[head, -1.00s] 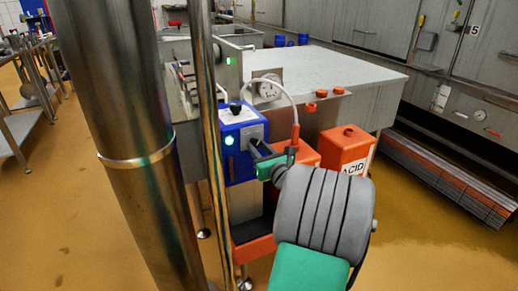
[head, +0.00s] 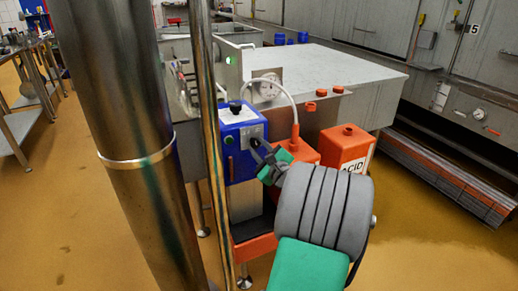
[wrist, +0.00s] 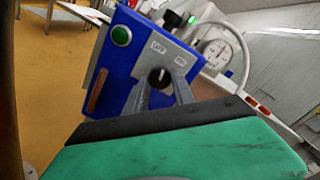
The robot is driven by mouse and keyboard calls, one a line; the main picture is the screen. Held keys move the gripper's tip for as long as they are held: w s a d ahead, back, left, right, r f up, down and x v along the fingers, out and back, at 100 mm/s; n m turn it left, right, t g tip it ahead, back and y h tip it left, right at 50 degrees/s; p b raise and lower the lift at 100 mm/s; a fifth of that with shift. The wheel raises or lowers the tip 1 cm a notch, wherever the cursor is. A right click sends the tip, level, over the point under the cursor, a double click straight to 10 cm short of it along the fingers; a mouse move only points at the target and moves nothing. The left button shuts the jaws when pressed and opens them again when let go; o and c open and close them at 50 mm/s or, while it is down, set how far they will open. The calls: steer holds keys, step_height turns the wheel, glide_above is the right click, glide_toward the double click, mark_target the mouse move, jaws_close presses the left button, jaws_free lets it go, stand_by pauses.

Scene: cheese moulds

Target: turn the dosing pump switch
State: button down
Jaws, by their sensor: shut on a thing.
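The dosing pump is a blue box (head: 238,165) in the head view, and its front fills the middle of the wrist view (wrist: 130,65). Its black switch knob (wrist: 160,76) sits below the OFF and ON labels, with a pale mark on it. My gripper (wrist: 160,88) has its two grey fingers on either side of the knob and is shut on it. In the head view my gripper (head: 259,150) reaches the lower right of the pump front and hides the knob. The green lamp (wrist: 121,36) on the pump front looks dark green, also in the head view (head: 230,140).
An orange acid canister (head: 345,150) stands right of the pump, with another orange container (head: 302,150) beside it. A grey hose (head: 291,100) arches above them. A steel vat (head: 340,75) stands behind. Open yellow floor (head: 430,230) lies to the right.

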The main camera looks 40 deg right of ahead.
steer(key=shift+f+n+b, duration=0.1)
steer(key=shift+n+b, duration=0.25)
steer(key=shift+n, duration=1.25)
steer(key=c, duration=1.1)
jaws_free()
steer(key=shift+o, duration=0.2)
steer(key=shift+s, duration=0.15)
steer(key=p+v, duration=0.1)
steer(key=v, duration=0.6)
steer(key=shift+s, duration=0.25)
steer(key=shift+a, duration=0.1)
stand_by(3.5)
